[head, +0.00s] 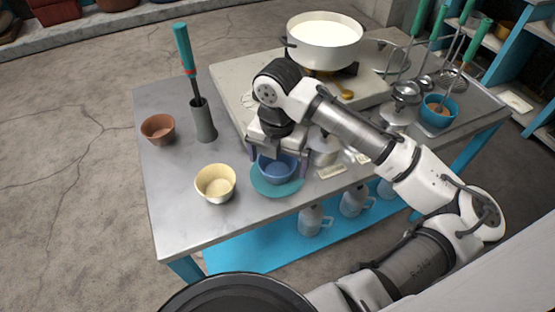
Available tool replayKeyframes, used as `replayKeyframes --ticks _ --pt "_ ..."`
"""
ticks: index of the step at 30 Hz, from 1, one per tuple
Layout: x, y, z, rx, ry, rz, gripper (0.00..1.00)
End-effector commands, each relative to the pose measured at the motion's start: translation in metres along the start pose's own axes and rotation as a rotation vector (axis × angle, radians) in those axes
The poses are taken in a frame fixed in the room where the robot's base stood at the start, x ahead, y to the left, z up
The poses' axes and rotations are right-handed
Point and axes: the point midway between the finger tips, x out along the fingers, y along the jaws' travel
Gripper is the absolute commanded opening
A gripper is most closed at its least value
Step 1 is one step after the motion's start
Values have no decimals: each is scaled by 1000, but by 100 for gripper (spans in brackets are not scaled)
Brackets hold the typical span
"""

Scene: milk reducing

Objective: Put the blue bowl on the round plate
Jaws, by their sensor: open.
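The blue bowl (277,168) sits upright on the round teal plate (291,188), near the front edge of the grey table. The plate's rim shows around the bowl's front and sides. My gripper (277,161) is right above the bowl, pointing down, with one finger at its left side and one at its right. The fingers are apart. Whether they touch the bowl cannot be told. The bowl's back part is hidden behind my gripper.
A cream bowl (215,183) stands left of the plate, and a brown bowl (158,129) is farther left. A grey holder (203,121) with a teal-handled tool stands behind. A large white pot (324,42) is on the stove. Metal utensils crowd the right; the front left tabletop is clear.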

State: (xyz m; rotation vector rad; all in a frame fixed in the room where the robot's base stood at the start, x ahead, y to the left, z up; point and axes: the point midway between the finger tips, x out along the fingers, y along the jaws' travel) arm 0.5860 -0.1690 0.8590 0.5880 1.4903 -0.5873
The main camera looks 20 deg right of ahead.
Motion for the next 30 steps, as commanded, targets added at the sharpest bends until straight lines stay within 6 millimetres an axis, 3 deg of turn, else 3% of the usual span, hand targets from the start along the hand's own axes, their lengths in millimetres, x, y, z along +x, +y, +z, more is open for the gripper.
replayKeyframes --ticks 15,21,30 --pt "-100 0 1 1 -3 -1 99" --pt "-113 0 0 -1 -1 0 99" --pt "-114 0 0 0 -1 0 99"
